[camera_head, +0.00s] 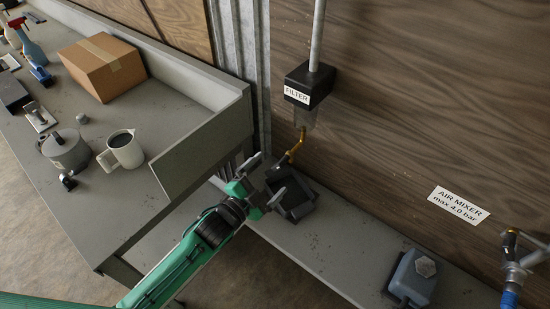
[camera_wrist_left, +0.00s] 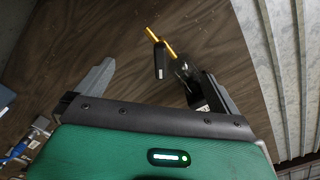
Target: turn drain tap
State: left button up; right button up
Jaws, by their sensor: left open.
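The drain tap (camera_head: 297,146) is a small brass pipe with a bent lever, under the filter (camera_head: 308,86) on the wooden wall. The filter is a black block labelled FILTER with a clear bowl below it. My left gripper (camera_head: 266,179) is open, its fingers spread, below and left of the tap and apart from it. In the left wrist view, brass parts of the tap (camera_wrist_left: 159,42) show beyond the open left gripper (camera_wrist_left: 157,72), next to a dark piece. The right gripper is not in view.
A dark open container (camera_head: 298,205) stands on the grey ledge below the tap, close to my left gripper. A blue-grey box (camera_head: 413,277) sits at right.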

aim_at(275, 169)
pick_arm(q)
jog(key=shift+c, duration=0.2)
dwell(0.4)
jog(key=c, duration=0.4)
jog(key=s+a, duration=0.1)
jog(key=s+a+n+b, duration=0.1)
jog(key=s, duration=0.1)
jog(key=s+a+n+b, duration=0.1)
jog(key=s+a, duration=0.1)
jog(key=shift+s+f, duration=0.15)
jog(key=shift+f, duration=0.1)
jog(key=c, duration=1)
jog(key=shift+o, duration=0.2)
jog(key=shift+n, duration=0.3)
jog(key=b+x, duration=0.4)
jog(key=x, duration=0.9)
jog(key=shift+d+r+b, duration=0.1)
jog(key=shift+b, duration=0.2)
grip_shut()
jog(key=shift+w+m, duration=0.25)
jog(key=shift+m, duration=1.05)
